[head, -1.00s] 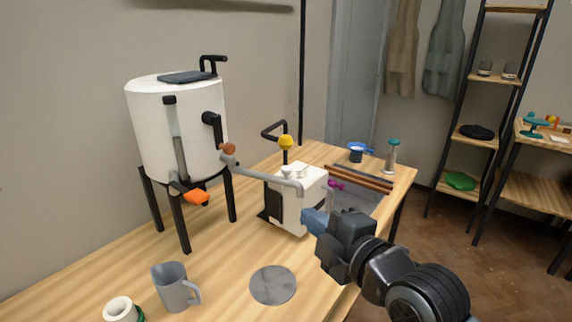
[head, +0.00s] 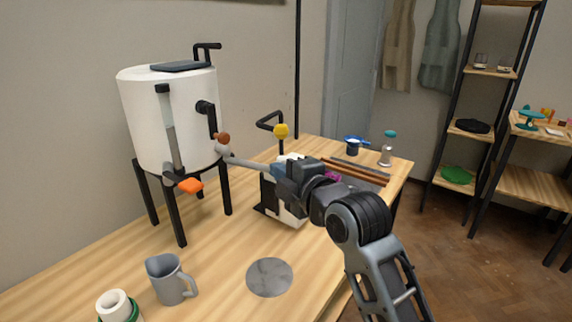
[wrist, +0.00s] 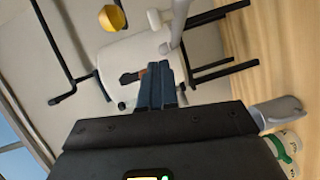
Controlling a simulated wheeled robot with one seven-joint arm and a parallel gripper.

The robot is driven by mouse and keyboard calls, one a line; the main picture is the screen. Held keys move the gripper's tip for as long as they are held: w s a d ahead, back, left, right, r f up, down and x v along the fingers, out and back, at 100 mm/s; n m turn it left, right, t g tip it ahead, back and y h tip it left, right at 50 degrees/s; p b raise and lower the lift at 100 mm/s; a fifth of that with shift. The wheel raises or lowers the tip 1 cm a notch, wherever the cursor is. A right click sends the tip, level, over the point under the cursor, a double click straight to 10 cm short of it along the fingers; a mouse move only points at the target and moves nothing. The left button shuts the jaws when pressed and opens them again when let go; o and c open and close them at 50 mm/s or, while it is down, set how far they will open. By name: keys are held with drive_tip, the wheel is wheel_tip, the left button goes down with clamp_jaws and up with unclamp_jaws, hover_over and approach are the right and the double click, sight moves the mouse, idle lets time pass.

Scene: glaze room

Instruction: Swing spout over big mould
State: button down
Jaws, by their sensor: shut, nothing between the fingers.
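A grey spout (head: 246,163) runs right from the white tank (head: 150,115), beside a brown knob (head: 222,138), towards a white block-shaped mould (head: 292,212) with a dark clamp. My gripper (head: 278,170) is shut and empty at the spout's far end, above the mould, and hides that end and much of the mould's top. I cannot tell whether the fingers touch the spout. In the wrist view, the shut blue fingers (wrist: 160,85) point towards the tank, and the spout (wrist: 179,22) passes beyond them. A smaller round white mould (head: 113,303) with a green band stands at front left.
A grey jug (head: 170,280) and a grey disc (head: 269,277) are at the table's front. An orange lever (head: 190,185) sits under the tank. A yellow knob (head: 281,131) on a black bracket rises behind the mould. Brown rods (head: 355,171), a blue cup (head: 353,146) and a bottle (head: 387,150) are at back right.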

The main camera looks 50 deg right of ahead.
sight(284, 160)
drive_tip(key=shift+w+d+f+p, duration=0.1)
drive_tip(key=shift+w+d, duration=0.15)
drive_tip(key=shift+d, duration=0.35)
drive_tip(key=shift+w+d+f+p, duration=0.15)
drive_tip(key=shift+w+d, duration=0.1)
drive_tip(key=shift+d, duration=0.35)
drive_tip(key=shift+w+d+f+p, duration=0.1)
drive_tip(key=shift+w+d, duration=0.15)
drive_tip(key=shift+d, duration=0.35)
drive_tip(key=shift+d, duration=0.15)
